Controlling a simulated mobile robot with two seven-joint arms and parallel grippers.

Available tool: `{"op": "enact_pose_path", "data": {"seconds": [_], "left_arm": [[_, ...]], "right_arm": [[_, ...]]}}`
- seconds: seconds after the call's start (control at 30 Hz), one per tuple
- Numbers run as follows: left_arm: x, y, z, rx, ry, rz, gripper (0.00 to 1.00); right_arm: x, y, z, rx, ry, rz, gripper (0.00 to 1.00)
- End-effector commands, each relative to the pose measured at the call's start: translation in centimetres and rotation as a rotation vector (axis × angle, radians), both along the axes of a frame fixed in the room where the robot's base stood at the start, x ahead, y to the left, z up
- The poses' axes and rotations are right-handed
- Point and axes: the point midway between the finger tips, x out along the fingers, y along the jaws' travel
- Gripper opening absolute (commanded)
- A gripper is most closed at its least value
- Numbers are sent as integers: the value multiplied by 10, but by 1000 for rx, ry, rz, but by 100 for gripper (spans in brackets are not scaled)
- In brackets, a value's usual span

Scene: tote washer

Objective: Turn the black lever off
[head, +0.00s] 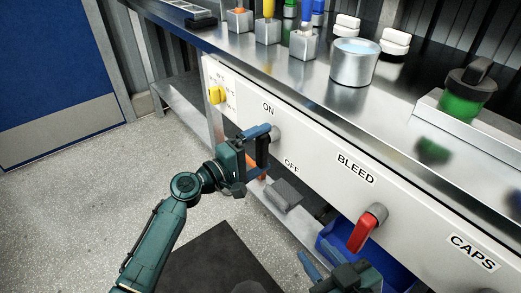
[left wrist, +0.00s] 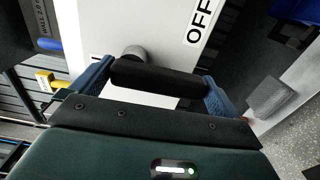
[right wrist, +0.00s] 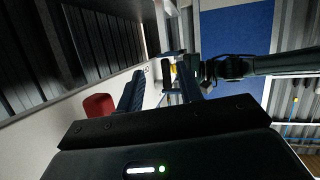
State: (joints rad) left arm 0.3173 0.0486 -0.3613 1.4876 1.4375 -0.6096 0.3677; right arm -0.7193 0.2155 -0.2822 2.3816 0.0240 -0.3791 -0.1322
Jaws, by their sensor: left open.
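The black lever (left wrist: 158,77) is on a grey round pivot (left wrist: 133,52) on the white panel. In the left wrist view it lies crosswise between the two blue fingers of my open left gripper (left wrist: 157,88), one finger near each end; whether they touch it I cannot tell. In the head view my left gripper (head: 260,154) is at the panel between the ON label (head: 268,108) and the OFF label (head: 291,167), partly hiding the lever. My right gripper (head: 335,268) is low at the bottom edge; in the right wrist view its fingers are apart and empty.
A red lever (head: 363,232) hangs below the BLEED label (head: 356,168), close to my right gripper. A yellow knob (head: 216,95) is left of ON. A blue bin (head: 398,272) and a grey block (head: 284,195) are below the panel. The steel counter (head: 300,75) above holds several containers.

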Motion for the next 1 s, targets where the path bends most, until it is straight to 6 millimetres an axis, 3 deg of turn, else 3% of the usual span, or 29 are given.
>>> {"op": "enact_pose_path", "data": {"seconds": [0.6, 1.0], "left_arm": [[-68, 93, -2, 1, 5, 0, 100], [-77, 105, -1, 0, 4, 0, 100]], "right_arm": [[-3, 0, -1, 5, 42, -3, 36], [-3, 0, -1, 4, 40, -5, 36]]}}
